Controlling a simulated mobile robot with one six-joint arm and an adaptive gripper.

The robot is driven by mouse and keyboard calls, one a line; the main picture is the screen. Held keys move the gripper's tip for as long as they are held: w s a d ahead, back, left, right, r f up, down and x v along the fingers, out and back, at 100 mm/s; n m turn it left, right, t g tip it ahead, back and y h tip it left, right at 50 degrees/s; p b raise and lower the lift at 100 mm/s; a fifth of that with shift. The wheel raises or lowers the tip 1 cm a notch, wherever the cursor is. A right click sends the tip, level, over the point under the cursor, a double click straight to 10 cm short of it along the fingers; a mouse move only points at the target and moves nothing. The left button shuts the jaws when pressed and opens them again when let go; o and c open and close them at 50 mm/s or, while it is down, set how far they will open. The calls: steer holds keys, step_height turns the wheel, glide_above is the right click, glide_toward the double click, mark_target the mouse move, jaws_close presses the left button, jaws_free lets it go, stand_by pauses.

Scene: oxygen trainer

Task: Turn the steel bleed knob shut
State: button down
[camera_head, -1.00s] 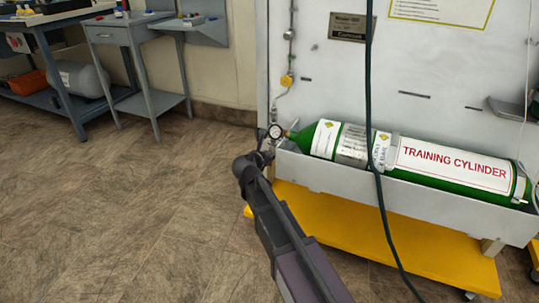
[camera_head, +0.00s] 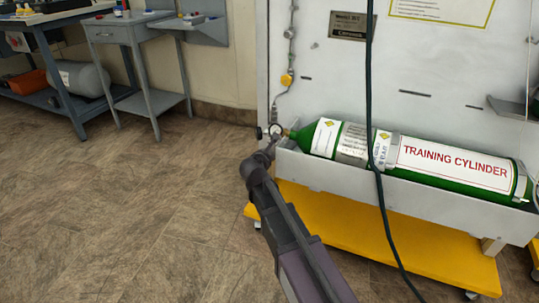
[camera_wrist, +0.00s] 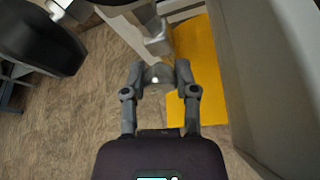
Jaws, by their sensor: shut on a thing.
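The steel bleed knob (camera_wrist: 155,77) shows in the wrist view as a small round grey metal piece between my fingers. My gripper (camera_wrist: 160,78) is shut on it, one finger on each side. The knob itself cannot be made out there. The green training cylinder (camera_head: 440,166) lies on its side, its valve end toward my gripper.
The cylinder rests in a grey tray (camera_head: 400,192) above a yellow base (camera_head: 350,225). A dark hose (camera_head: 371,120) hangs in front of the panel. Workbenches (camera_head: 140,50) stand at the back left. The floor on the left is clear.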

steer(key=shift+c, duration=1.9)
jaws_free()
steer(key=shift+s+a+f, duration=0.15)
steer(key=shift+s+a, duration=0.05)
steer(key=shift+a, duration=0.05)
steer(key=s+a+r+n+g+h+p, duration=0.1)
steer(key=s+a+r+n+h+p, duration=0.1)
steer(key=s+a+r+n+h, duration=0.2)
steer(key=shift+s+a+r+n+h+p, duration=0.3)
steer(key=shift+s+a+n+h, duration=0.5)
steer(key=shift+s+a+n, duration=1.7)
steer(key=shift+s+d+f+m, duration=0.1)
steer(key=shift+s+d+m, duration=0.3)
steer(key=shift+s+d, duration=0.4)
steer(key=shift+w+d, duration=0.15)
steer(key=shift+w, duration=0.1)
